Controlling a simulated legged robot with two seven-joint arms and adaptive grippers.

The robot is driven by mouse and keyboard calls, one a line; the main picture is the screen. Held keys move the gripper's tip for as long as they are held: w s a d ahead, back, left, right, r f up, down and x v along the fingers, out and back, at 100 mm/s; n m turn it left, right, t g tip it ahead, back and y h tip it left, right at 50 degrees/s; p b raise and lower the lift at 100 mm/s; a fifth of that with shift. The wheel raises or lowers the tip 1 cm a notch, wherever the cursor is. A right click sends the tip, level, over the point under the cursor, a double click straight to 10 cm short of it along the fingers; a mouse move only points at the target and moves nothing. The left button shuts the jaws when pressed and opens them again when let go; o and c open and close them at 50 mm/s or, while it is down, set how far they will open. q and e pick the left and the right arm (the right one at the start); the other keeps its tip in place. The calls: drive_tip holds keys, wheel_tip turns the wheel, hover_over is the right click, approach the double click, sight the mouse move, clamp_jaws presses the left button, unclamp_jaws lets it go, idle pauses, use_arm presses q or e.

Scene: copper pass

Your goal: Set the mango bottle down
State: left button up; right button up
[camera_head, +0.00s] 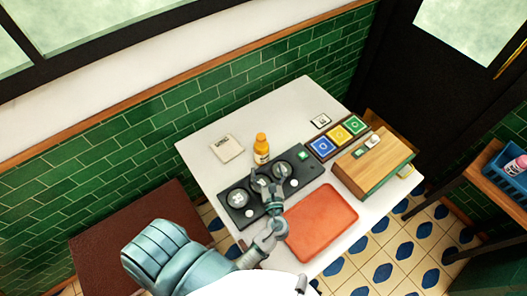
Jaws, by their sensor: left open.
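The mango bottle (261,152) is an orange bottle with a pale label. It stands upright on the white table (205,165), at the back edge of a black panel with round dials. My left gripper (262,176) is open just in front of the bottle, over the black panel. It looks empty and apart from the bottle, though the small gap is hard to judge. My right gripper does not show.
The black panel (236,214) and a red tray (335,208) lie near my arm. Coloured tiles (339,138) and a wooden box (375,165) are to the right. A paper pad (227,148) lies left of the bottle. The table's back corner is clear.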

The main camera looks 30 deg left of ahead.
sight(264, 155)
use_arm(q)
drive_tip(key=x, duration=0.5)
drive_tip(key=shift+s+a+f, duration=0.15)
drive_tip(key=shift+s+a, duration=0.1)
drive_tip(key=shift+a, duration=0.25)
drive_tip(key=shift+w+d, duration=0.15)
drive_tip(key=shift+w, duration=0.45)
drive_tip(key=x, duration=0.3)
drive_tip(key=shift+w, duration=0.25)
drive_tip(key=shift+a+f, duration=0.2)
drive_tip(key=shift+a, duration=0.7)
drive_tip(key=shift+c, duration=0.6)
drive_tip(key=shift+a, duration=0.1)
drive_tip(key=c, duration=0.8)
drive_tip(key=shift+w+d+r, duration=0.1)
drive_tip(key=shift+d, duration=0.6)
clamp_jaws()
drive_tip(key=shift+a+r, duration=0.1)
